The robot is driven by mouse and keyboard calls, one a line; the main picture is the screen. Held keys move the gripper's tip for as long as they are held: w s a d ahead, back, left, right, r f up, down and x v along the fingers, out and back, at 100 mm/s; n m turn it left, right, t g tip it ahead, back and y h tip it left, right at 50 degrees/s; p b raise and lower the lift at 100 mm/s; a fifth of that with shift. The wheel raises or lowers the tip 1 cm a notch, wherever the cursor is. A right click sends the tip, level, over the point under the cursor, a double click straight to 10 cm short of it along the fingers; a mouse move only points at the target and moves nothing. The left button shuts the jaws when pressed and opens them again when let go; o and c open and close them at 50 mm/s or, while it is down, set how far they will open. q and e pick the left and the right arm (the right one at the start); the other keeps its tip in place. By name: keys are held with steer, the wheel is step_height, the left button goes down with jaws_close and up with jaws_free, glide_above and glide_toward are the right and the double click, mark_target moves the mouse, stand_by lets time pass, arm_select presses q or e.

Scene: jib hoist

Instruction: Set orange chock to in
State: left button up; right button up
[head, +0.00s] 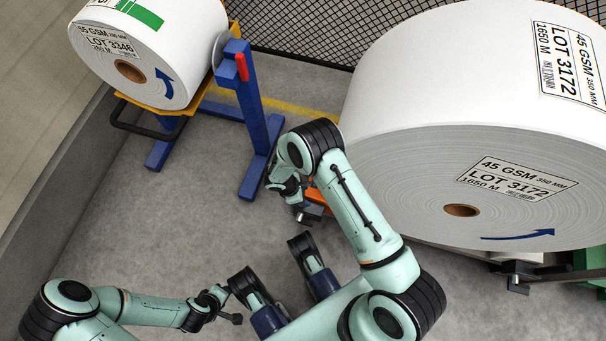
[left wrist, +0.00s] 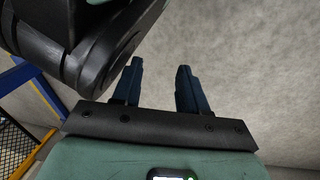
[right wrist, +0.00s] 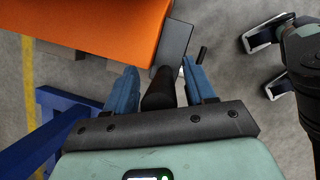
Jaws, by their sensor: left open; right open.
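The orange chock (head: 320,196) lies low at the left end of the large paper roll, partly hidden by my right arm. It shows large in the right wrist view (right wrist: 95,22), with a dark grey plate (right wrist: 174,42) at its end and a black grip (right wrist: 158,90) below. My right gripper (right wrist: 160,82) is open, its blue fingers on either side of the black grip; I cannot tell whether they touch it. My left gripper (left wrist: 160,85) is open and empty over bare floor.
The large white roll (head: 450,160) fills the right. A smaller roll (head: 150,50) rests on an orange and blue stand (head: 255,110) at upper left. Mesh fencing (head: 310,35) runs behind. Grey floor (head: 150,225) is clear at left centre.

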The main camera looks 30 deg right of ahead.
jaws_close()
arm_select(q)
steer(key=shift+t, duration=0.7)
steer(key=w+r, duration=0.1)
steer(key=w+r+p, duration=0.2)
steer(key=w, duration=0.1)
steer(key=shift+d+r, duration=0.3)
steer(key=shift+d, duration=0.05)
arm_select(e)
steer(key=s+d, duration=0.3)
steer(key=shift+s, duration=0.3)
jaws_free()
